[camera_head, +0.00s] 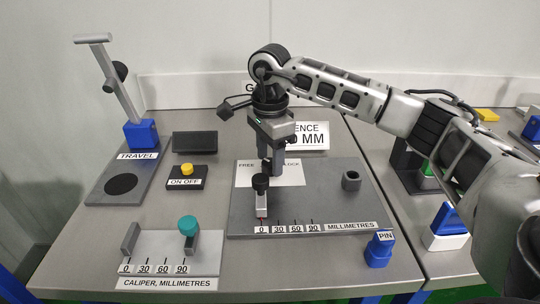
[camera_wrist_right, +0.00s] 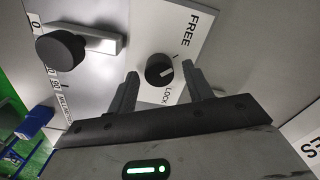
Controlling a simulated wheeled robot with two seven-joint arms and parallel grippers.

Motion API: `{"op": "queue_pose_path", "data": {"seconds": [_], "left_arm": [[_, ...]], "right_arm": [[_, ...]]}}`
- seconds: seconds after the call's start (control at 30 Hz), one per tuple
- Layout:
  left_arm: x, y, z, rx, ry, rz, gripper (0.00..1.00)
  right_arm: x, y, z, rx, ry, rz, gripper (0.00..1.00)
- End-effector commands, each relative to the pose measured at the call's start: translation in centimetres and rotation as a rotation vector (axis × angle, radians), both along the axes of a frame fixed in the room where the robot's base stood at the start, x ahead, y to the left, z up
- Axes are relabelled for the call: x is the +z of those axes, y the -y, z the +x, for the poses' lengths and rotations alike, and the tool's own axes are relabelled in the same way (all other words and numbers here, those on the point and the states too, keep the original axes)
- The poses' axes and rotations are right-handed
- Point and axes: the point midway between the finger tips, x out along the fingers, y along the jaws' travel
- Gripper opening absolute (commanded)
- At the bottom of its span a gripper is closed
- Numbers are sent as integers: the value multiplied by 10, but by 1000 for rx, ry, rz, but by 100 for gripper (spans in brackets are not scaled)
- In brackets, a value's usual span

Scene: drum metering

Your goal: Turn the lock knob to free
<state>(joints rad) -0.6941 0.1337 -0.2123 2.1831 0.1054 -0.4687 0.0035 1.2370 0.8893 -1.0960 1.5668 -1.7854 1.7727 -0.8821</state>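The lock knob (camera_wrist_right: 159,70) is a small black round knob with a pale mark, on a white plate (camera_wrist_right: 207,20) lettered FREE and LOCK. The pale mark lies on the knob's side toward the plate's edge; I cannot tell exactly which word it points at. My right gripper (camera_wrist_right: 161,72) is open, with one finger on each side of the knob and visible gaps. In the head view my right gripper (camera_head: 271,168) points down over the white plate (camera_head: 290,178) and largely hides the knob. My left gripper is not in view.
A black-topped slider (camera_head: 260,185) stands just in front of my right gripper, above a millimetre scale (camera_head: 315,228). A grey socket (camera_head: 351,181) is to the right. The caliper (camera_head: 165,250) with a teal knob, a blue PIN piece (camera_head: 379,250) and the TRAVEL lever (camera_head: 118,85) stand around.

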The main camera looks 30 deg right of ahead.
Motion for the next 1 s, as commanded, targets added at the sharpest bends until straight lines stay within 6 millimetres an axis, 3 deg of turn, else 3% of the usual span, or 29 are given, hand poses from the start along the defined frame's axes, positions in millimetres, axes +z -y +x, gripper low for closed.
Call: {"op": "queue_pose_path", "data": {"seconds": [0.27, 0.43, 1.0], "left_arm": [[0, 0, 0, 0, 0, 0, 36], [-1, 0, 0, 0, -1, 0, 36], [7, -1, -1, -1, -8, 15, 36]], "right_arm": [[-1, 0, 0, -1, -3, -1, 54], [11, 0, 0, -2, -1, 0, 54], [139, 0, 0, -2, 2, -1, 54]]}}
